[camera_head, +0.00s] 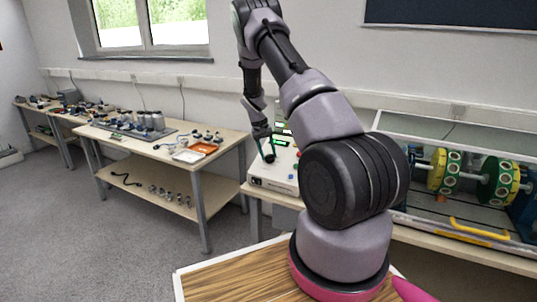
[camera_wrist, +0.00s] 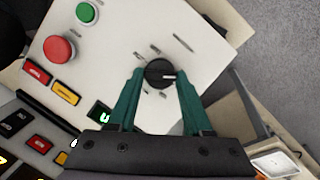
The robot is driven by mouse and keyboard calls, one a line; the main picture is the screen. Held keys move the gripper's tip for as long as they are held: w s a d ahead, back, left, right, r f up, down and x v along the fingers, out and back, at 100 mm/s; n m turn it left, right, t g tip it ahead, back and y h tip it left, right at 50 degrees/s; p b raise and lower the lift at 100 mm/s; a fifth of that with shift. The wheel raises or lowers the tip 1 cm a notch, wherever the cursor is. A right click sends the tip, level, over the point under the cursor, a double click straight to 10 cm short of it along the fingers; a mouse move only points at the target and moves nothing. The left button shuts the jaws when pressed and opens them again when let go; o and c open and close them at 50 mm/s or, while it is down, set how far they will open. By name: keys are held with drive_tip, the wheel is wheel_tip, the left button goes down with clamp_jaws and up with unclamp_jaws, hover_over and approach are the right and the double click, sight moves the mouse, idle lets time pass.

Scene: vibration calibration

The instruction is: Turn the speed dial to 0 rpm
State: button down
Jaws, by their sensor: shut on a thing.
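The speed dial (camera_wrist: 159,74) is a round black knob with a white pointer line on the white face of the control box. In the wrist view its pointer line lies toward the right. My gripper (camera_wrist: 160,80) has green fingers, one on each side of the dial, and is shut on it. In the head view my gripper (camera_head: 269,155) is at the top of the white control box (camera_head: 262,183), and the dial is too small there to read its setting.
Near the dial are a green button (camera_wrist: 86,13), a red button (camera_wrist: 59,49) and smaller red and yellow switches. To the right stands a glazed rig with yellow-green discs (camera_head: 438,171). A workbench (camera_head: 135,142) with parts is at left, with open floor before it.

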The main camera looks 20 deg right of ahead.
drive_tip(key=shift+n+h, duration=0.4)
drive_tip(key=shift+n, duration=0.7)
drive_tip(key=shift+a+f, duration=0.1)
drive_tip(key=shift+c, duration=1.6)
unclamp_jaws()
drive_tip(key=v, duration=1)
drive_tip(key=shift+r, duration=0.4)
drive_tip(key=shift+w, duration=0.15)
